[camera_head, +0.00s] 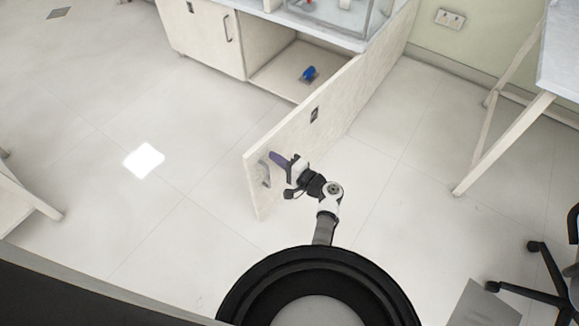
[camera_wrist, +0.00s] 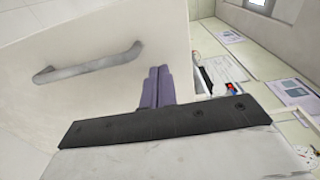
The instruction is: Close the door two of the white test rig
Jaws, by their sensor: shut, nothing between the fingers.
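The white rig (camera_head: 205,38) stands at the top of the head view. One of its doors (camera_head: 300,135) is swung wide open toward me; I cannot read its number. The door has a grey handle (camera_head: 264,174) near its free edge, which also shows in the wrist view (camera_wrist: 88,63). My gripper (camera_head: 278,159) is shut and empty, at the free end of the door close to the handle. In the wrist view its purple fingers (camera_wrist: 157,86) lie together against or just in front of the door panel; I cannot tell if they touch.
A blue object (camera_head: 309,73) lies in the open compartment. Another door (camera_head: 228,30) beside it is closed. A table (camera_head: 560,50) stands at the right, with a black chair (camera_head: 548,270) below it. The floor left of the open door is clear.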

